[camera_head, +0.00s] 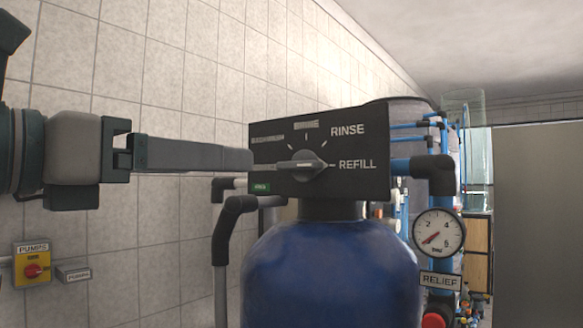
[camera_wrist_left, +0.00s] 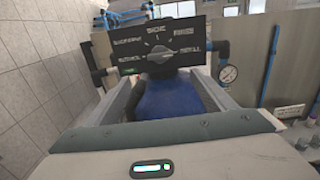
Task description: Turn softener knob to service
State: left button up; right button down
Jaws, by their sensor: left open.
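The softener knob (camera_head: 308,165) is a grey pointer dial on the black control head (camera_head: 370,150) atop a blue tank (camera_head: 330,265). RINSE is printed above right; the labels on the left are partly hidden or unreadable. The knob also shows in the left wrist view (camera_wrist_left: 158,53), between and beyond the finger tips. My left gripper (camera_head: 245,160) reaches in from the left, its tips just left of the knob and not on it. In the left wrist view its fingers (camera_wrist_left: 164,80) are spread wide and empty. My right gripper is not in view.
Black pipe elbows (camera_head: 235,208) stand left of the tank. A pressure gauge (camera_head: 438,233) and blue pipes are on the right, above a RELIEF label (camera_head: 440,281). A yellow PUMPS switch (camera_head: 33,264) is on the tiled wall at lower left.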

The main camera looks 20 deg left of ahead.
aim_at(293, 168)
pick_arm(q)
jog(key=p+x, duration=0.3)
jog(key=x, duration=1.4)
jog(key=shift+w+d+f, duration=0.1)
jog(key=shift+w, duration=0.2)
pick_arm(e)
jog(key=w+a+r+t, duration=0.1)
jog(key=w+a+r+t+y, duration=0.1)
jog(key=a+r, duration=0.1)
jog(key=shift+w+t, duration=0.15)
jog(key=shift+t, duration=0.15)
pick_arm(q)
jog(key=c, duration=1.1)
